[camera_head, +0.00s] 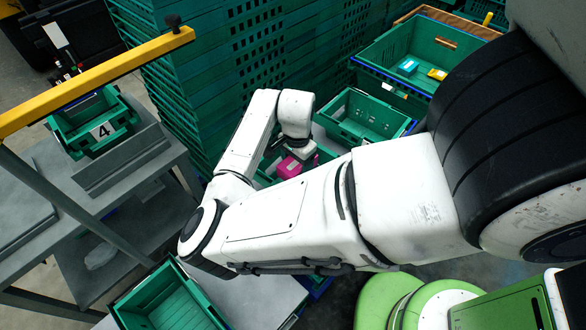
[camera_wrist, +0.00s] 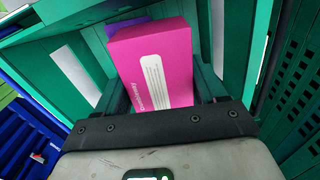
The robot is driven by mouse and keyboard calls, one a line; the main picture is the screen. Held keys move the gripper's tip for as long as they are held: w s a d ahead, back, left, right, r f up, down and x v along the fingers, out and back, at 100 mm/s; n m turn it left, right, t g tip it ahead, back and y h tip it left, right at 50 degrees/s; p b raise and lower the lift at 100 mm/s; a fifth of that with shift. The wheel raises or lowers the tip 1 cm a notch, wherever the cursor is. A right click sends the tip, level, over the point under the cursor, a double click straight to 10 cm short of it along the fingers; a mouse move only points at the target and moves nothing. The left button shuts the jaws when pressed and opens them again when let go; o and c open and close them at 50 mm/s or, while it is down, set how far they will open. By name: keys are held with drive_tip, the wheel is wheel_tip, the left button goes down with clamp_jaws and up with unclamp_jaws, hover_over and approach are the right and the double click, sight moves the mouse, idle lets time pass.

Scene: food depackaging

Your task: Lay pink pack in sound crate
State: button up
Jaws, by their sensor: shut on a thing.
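The pink pack (camera_wrist: 152,72) is a box with a white text label, held between the two fingers of my gripper (camera_wrist: 163,92) in the wrist view. A purple thing (camera_wrist: 128,28) shows just behind the pack. Green crate walls (camera_wrist: 242,50) rise on both sides of the pack. In the head view the pink pack (camera_head: 288,168) hangs under my wrist, over or within a green crate (camera_head: 265,179) mostly hidden by my arm. I cannot tell whether the pack touches the crate floor, nor which crate is the sound one.
An empty green crate (camera_head: 366,115) stands to the right. Behind it a larger crate (camera_head: 385,52) holds blue and yellow packs. Tall stacks of green crates (camera_head: 225,60) rise behind. Another green crate (camera_head: 165,305) is at front.

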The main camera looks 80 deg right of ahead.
drive_tip(key=shift+w+d+f, duration=0.25)
drive_tip(key=shift+w+f, duration=0.05)
drive_tip(key=shift+f, duration=0.2)
drive_tip(key=shift+w+d+f, duration=0.25)
drive_tip(key=shift+f, duration=0.2)
wheel_tip(320, 180, down, 3)
drive_tip(key=shift+d+r+p, duration=0.1)
drive_tip(key=shift+p, duration=0.25)
drive_tip(key=shift+f, duration=0.25)
drive_tip(key=shift+f, duration=0.4)
drive_tip(key=shift+f+b, duration=0.2)
drive_tip(key=shift+b, duration=0.15)
drive_tip(key=o, duration=1.1)
drive_tip(key=shift+f, duration=0.1)
drive_tip(key=shift+o, duration=0.2)
